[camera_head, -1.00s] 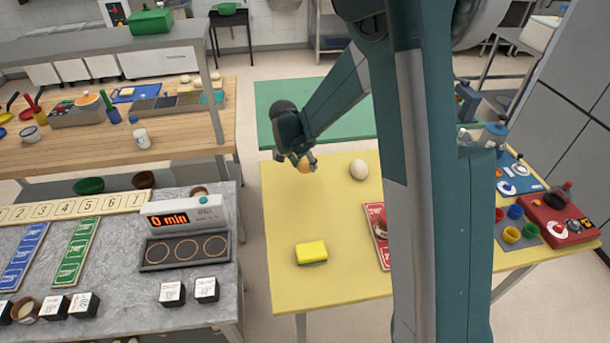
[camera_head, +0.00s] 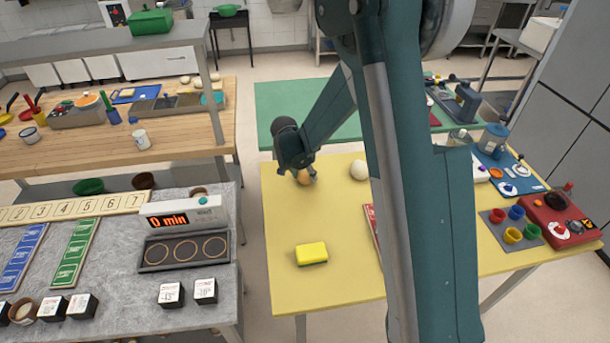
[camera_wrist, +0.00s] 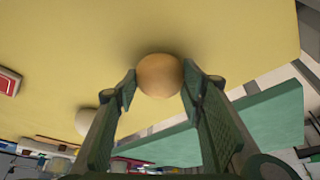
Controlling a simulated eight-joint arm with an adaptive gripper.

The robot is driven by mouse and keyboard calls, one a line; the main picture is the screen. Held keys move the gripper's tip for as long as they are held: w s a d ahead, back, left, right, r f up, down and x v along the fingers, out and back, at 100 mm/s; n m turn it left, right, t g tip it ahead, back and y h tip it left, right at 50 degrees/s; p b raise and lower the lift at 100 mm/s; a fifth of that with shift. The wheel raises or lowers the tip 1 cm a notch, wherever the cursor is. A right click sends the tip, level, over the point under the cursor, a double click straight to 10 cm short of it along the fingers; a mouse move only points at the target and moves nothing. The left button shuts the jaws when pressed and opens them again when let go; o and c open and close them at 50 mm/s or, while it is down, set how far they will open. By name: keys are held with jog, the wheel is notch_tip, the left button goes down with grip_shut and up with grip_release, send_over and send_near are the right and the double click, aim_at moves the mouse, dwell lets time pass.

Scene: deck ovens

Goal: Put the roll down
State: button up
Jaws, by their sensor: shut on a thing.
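The roll (camera_head: 304,178) is a small round tan-brown piece. My gripper (camera_head: 304,175) is shut on it, above the far left part of the yellow table (camera_head: 288,222). In the wrist view the roll (camera_wrist: 159,76) sits between the two fingertips, with a dark shade on the yellow top right beside it. It is very low over the table or touching it; I cannot tell which. A pale round piece (camera_head: 359,169) lies on the table to the right of my gripper.
A yellow sponge (camera_head: 311,253) lies nearer the front. A red board (camera_head: 372,230) is partly hidden behind my arm. A green table (camera_head: 275,95) stands behind. The yellow surface around the roll is mostly clear.

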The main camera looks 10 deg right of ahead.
jog(key=shift+f, duration=0.25)
jog(key=o, duration=0.8)
jog(key=shift+r, duration=0.1)
jog(key=shift+p+v, duration=0.65)
jog(key=shift+v, duration=5.35)
jog(key=shift+r, duration=0.1)
